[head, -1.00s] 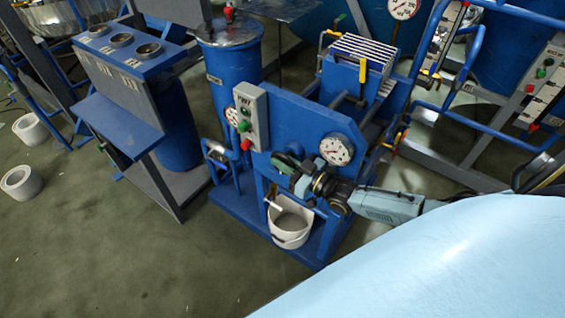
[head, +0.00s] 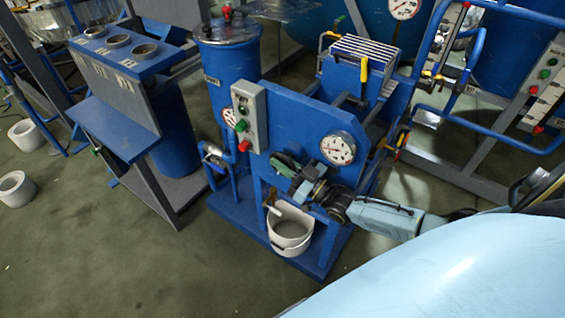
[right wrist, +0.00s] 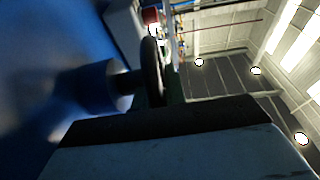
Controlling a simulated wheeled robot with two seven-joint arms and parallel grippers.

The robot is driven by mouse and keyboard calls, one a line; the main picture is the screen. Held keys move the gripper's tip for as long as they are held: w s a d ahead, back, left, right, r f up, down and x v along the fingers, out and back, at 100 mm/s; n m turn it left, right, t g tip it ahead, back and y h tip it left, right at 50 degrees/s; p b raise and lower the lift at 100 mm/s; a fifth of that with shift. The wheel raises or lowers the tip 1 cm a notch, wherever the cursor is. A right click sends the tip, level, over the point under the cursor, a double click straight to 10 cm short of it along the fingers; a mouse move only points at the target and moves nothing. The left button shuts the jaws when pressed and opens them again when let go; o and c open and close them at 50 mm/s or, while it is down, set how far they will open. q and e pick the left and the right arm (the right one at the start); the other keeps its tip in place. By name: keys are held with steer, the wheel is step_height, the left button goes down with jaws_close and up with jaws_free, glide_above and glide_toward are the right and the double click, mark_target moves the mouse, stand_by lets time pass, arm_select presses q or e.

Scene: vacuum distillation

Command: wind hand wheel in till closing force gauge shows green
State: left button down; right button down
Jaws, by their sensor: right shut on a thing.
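The hand wheel (head: 287,164), dark green, sits on the front of the blue press plate, partly hidden by my right gripper. My right gripper (head: 298,182) is shut on its rim, the arm reaching in from the right. In the right wrist view the wheel (right wrist: 153,72) is a dark ring seen edge-on beside a blue hub (right wrist: 95,88), above the dark gripper body. The round white gauge (head: 338,149) is just right of and above the wheel; its needle and any green zone are too small to read. My left gripper is not in view.
A grey button box (head: 248,118) stands at the plate's upper left. A white bucket (head: 290,230) hangs or stands below the wheel. A blue pipe frame (head: 470,125) is at the right. Open floor (head: 110,250) lies at the front left.

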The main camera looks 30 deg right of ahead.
steer(key=c, duration=1.4)
jaws_free()
steer(key=shift+c, duration=0.2)
